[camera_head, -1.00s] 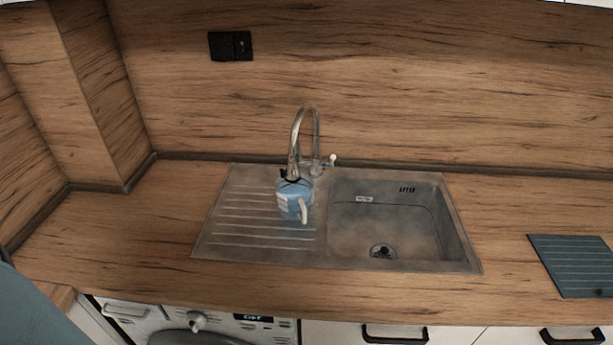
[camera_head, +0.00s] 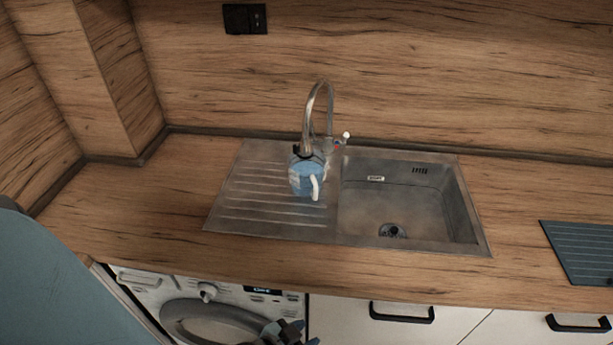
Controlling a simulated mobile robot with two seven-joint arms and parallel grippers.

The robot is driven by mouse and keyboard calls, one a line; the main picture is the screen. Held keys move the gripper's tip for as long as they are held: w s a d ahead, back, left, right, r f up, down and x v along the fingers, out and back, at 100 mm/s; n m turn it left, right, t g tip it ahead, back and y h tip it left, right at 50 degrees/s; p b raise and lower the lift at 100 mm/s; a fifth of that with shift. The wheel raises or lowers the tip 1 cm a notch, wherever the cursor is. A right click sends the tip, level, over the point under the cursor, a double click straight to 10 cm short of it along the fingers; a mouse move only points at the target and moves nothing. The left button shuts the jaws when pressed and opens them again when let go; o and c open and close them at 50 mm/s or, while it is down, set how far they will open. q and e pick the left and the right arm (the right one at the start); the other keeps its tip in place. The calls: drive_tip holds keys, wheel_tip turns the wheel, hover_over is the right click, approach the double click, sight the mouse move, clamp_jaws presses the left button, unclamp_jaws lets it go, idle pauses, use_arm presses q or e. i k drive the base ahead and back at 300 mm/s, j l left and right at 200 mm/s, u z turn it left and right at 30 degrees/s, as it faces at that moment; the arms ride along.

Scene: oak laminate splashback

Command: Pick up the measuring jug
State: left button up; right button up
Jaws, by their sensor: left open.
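The measuring jug (camera_head: 303,177) is blue and see-through with a white handle on its front right side. It stands upright on the ribbed drainboard of the steel sink (camera_head: 230,209), left of the basin and just in front of the tap. My left gripper (camera_head: 293,330) shows at the bottom edge of the view, in front of the washing machine. It is small and partly cut off, below the worktop edge and well apart from the jug. It is open and holds nothing that I can see. My right gripper is not in view.
A curved chrome tap (camera_head: 320,110) rises right behind the jug. The sink basin (camera_head: 400,205) is empty. A dark ribbed board (camera_head: 585,250) lies at the right. The worktop (camera_head: 130,215) left of the sink is clear. A washing machine (camera_head: 165,290) and drawers sit below.

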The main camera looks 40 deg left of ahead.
sight(306, 178)
drive_tip(key=i+l, duration=0.1)
drive_tip(key=l, duration=0.3)
drive_tip(key=i+l, duration=0.1)
drive_tip(key=l, duration=0.25)
drive_tip(key=l+u, duration=0.15)
drive_tip(key=u, duration=1.4)
